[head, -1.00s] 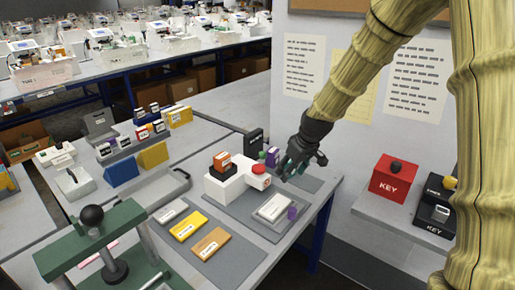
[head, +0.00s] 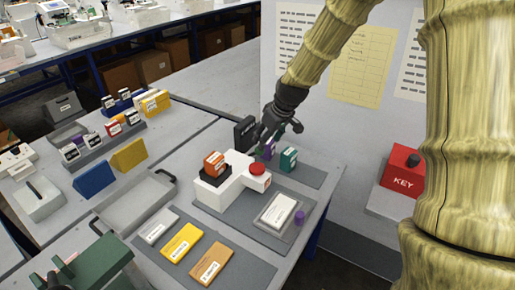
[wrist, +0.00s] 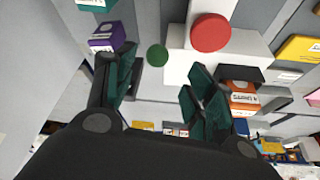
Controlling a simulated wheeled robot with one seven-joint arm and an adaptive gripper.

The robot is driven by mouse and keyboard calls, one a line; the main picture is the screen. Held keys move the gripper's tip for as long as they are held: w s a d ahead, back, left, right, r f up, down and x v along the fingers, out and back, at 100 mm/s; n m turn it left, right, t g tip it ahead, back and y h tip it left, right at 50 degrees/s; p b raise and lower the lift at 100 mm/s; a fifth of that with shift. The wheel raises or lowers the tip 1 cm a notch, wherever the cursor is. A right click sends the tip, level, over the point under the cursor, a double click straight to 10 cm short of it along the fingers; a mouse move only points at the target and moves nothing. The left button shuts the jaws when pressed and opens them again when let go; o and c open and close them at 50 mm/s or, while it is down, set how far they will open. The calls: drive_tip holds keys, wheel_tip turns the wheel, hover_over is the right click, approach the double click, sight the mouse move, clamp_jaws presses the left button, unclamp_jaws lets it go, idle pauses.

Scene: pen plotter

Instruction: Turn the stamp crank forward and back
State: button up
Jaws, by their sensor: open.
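The white stamp machine (head: 238,187) stands on the grey mat, with a red button (head: 257,168) on its arm. In the wrist view, the red button (wrist: 211,33) tops the white body (wrist: 185,68). A round green knob (wrist: 157,54), perhaps the crank's handle, shows beside the machine. My gripper (head: 270,138) is behind the machine in the head view, its fingers apart and empty. In the wrist view, the green knob lies ahead of the gap between the fingers (wrist: 162,88), with no visible contact. The crank's arm is not clear, and the knob is not discernible in the head view.
A purple block (head: 269,150), a green block (head: 288,159) and a black box (head: 243,133) stand close around the gripper. An orange block (head: 213,163) sits on the machine's left end. A white card (head: 279,211) and a purple cylinder (head: 299,217) are in front.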

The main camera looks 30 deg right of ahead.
sight(253, 153)
drive_tip(key=x, duration=0.2)
drive_tip(key=w+x, duration=0.1)
drive_tip(key=x, duration=0.1)
drive_tip(key=p+x, duration=0.1)
drive_tip(key=x, duration=0.2)
drive_tip(key=shift+w+d+r, duration=0.15)
drive_tip(key=shift+w+r, duration=0.05)
drive_tip(key=shift+r, duration=0.1)
drive_tip(key=shift+f, duration=0.25)
drive_tip(key=shift+s+f, duration=0.15)
drive_tip(key=shift+s, duration=0.25)
drive_tip(key=shift+w+f, duration=0.7)
drive_tip(key=shift+f, duration=0.2)
drive_tip(key=shift+s+r, duration=0.25)
drive_tip(key=shift+s, duration=0.05)
drive_tip(key=shift+w+f, duration=0.15)
drive_tip(key=c, duration=0.6)
drive_tip(key=shift+p, duration=0.3)
clamp_jaws()
